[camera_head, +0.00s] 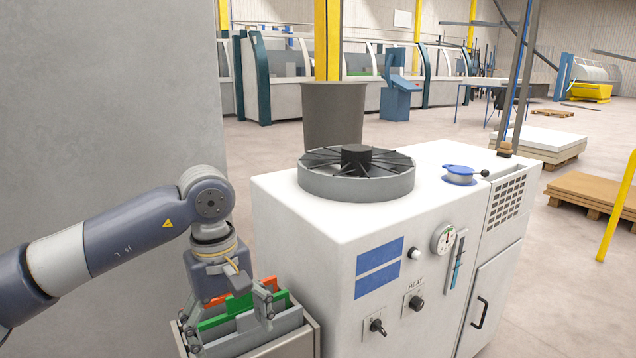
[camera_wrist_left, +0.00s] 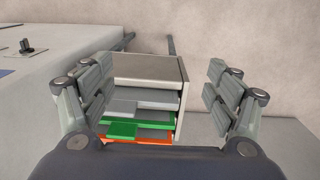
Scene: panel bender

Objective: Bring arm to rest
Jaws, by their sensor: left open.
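My left gripper (camera_head: 226,318) hangs from the left arm, pointing down over an open metal box (camera_head: 312,345) beside the white machine. Its two fingers are spread apart and nothing is between them. The left wrist view also shows the open gripper (camera_wrist_left: 158,100), with the box (camera_wrist_left: 150,68) between and beyond the fingers. In the box are a grey divider (camera_wrist_left: 150,98), a green divider (camera_wrist_left: 120,129) and an orange-red divider (camera_wrist_left: 185,146). I cannot tell from these views whether the fingers touch the dividers. My right gripper is not in view.
The white machine (camera_head: 330,225) with a round fan (camera_head: 357,185), knobs and a gauge (camera_head: 443,237) stands right of the box. A grey wall or panel (camera_head: 100,110) is at the left. Pallets (camera_head: 590,192) and a yellow post (camera_head: 617,210) stand at the right, with open floor between.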

